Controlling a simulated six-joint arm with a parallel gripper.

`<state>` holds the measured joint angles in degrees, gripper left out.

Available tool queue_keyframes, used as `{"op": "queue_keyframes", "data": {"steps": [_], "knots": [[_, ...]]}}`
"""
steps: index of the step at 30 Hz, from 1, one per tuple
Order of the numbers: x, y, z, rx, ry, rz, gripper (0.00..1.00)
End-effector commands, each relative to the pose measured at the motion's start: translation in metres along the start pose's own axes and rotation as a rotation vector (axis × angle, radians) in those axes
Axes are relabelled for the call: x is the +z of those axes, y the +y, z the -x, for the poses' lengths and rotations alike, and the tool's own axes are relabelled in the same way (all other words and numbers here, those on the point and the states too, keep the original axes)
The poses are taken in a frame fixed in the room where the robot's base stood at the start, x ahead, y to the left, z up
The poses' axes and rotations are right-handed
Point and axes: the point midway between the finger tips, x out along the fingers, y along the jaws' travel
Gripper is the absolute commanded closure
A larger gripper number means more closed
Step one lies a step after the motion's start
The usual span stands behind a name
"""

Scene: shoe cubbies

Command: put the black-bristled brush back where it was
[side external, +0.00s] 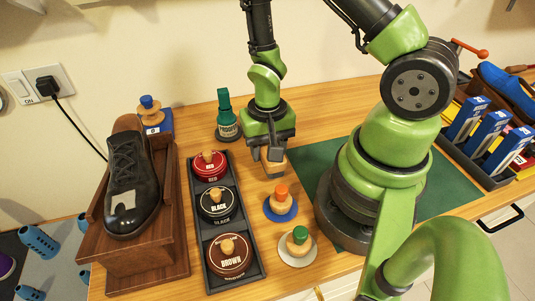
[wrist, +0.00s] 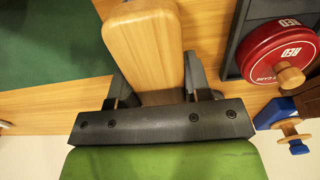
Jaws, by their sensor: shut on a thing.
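My gripper (side external: 268,152) is shut on a wooden-backed brush (side external: 274,168) just right of the polish tray, over the bare wood of the bench. In the wrist view the brush's pale, smooth, long wooden back (wrist: 143,45) lies between the two dark fingers of my gripper (wrist: 157,86). The bristles are hidden in both views, so I cannot see their colour. I cannot tell whether the brush touches the bench or hangs a little above it.
A dark tray (side external: 253,252) holds red (side external: 201,172), black (side external: 213,216) and brown (side external: 225,267) tins. Orange-knobbed (side external: 281,192) and green-knobbed (side external: 299,234) daubers stand nearby. A green bottle (side external: 228,128) stands behind. A black shoe (side external: 130,180) sits left. A green mat (side external: 312,155) lies right.

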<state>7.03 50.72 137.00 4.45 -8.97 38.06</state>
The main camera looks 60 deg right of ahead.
Motion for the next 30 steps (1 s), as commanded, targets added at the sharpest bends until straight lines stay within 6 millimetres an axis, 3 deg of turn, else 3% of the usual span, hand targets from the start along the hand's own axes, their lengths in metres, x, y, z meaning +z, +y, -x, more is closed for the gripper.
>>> {"op": "queue_keyframes", "data": {"steps": [6, 17, 18, 21, 30], "knots": [[0.000, 0.000, -0.022, 0.001, -0.001, 0.001, 0.78], [0.000, 0.000, -0.025, 0.001, -0.001, 0.000, 0.78], [0.000, 0.000, -0.025, 0.001, -0.001, 0.000, 0.49], [0.000, 0.000, -0.024, 0.001, 0.000, 0.000, 0.30], [0.000, 0.000, -0.023, 0.000, 0.001, 0.001, 0.30]]}}
